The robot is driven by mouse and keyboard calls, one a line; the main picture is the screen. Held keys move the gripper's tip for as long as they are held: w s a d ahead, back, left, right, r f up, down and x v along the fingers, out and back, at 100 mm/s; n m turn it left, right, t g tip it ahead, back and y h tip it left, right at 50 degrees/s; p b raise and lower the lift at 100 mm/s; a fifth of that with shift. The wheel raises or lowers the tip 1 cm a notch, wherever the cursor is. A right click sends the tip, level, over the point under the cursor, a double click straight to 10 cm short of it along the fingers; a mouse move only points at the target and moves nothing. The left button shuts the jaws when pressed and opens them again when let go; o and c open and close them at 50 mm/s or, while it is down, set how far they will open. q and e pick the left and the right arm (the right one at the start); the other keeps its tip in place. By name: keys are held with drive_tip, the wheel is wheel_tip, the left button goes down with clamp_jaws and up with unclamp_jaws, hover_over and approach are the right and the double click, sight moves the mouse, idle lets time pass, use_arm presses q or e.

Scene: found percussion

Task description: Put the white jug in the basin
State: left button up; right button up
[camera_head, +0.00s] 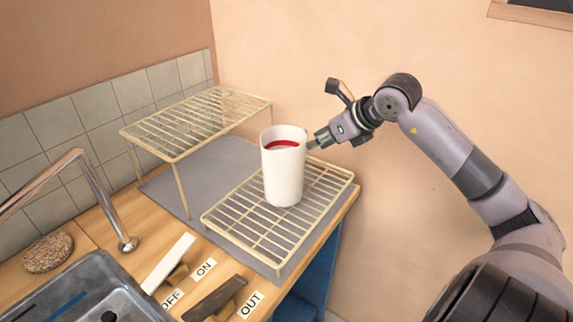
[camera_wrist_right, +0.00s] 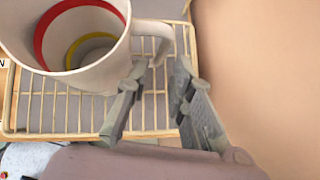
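The white jug (camera_head: 284,175) stands upright on the low wire rack (camera_head: 240,225) in the head view. In the right wrist view the jug (camera_wrist_right: 100,70) shows red and yellow bands inside and a handle (camera_wrist_right: 155,32) pointing toward my fingers. My right gripper (camera_head: 318,142) is on the jug's right side, near the rim. In the wrist view its two fingers (camera_wrist_right: 160,75) are apart with nothing clasped, just short of the handle. The metal basin (camera_head: 95,272) is at the lower left, partly cut off by the frame. My left gripper is not in view.
A taller wire rack (camera_head: 195,118) stands behind on a grey mat (camera_head: 215,165). A curved tap (camera_head: 95,185) rises beside the basin.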

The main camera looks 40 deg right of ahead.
drive_tip(key=p+x, duration=0.2)
drive_tip(key=x, duration=0.3)
drive_tip(key=shift+w+d, duration=0.1)
drive_tip(key=shift+w, duration=0.25)
drive_tip(key=shift+c, duration=0.2)
clamp_jaws()
